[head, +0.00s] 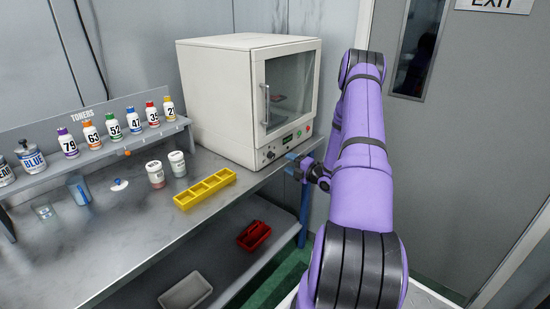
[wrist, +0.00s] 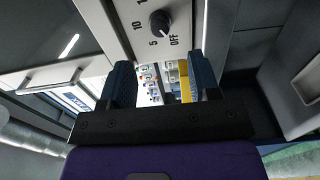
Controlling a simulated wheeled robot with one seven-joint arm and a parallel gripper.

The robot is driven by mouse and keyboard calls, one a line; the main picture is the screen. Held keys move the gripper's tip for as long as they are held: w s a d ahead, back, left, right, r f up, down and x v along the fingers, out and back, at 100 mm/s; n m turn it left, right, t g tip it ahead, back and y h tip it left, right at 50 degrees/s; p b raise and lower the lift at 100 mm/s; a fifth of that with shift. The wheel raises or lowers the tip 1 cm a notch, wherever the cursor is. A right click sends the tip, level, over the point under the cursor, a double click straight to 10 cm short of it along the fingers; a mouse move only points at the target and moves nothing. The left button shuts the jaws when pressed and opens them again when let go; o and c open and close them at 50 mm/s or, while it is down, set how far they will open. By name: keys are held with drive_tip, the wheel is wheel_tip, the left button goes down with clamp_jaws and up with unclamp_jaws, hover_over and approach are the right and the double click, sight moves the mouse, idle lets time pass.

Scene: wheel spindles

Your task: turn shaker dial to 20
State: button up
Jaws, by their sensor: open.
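The shaker (head: 215,95) is a white box with a glass door, at the back of the bench in the head view. Its black dial (wrist: 160,22) shows at the top of the wrist view, with the marks OFF, 5 and 10 around it. In the head view the dial (head: 271,155) is small, low on the front panel. My gripper (head: 291,164) is close in front of the panel, to the right of the dial. In the wrist view my gripper (wrist: 163,80) has its blue fingers apart and empty, and the dial lies beyond the fingertips.
A yellow tray (head: 205,190), two lidded jars and a toner rack (head: 90,140) with several bottles are on the bench left of the shaker. A red bin (head: 254,236) is on the lower shelf. A grey door stands at right.

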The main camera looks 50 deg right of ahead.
sight(273, 157)
drive_tip(key=w, duration=0.8)
drive_tip(key=shift+a, duration=0.3)
drive_tip(key=c, duration=0.9)
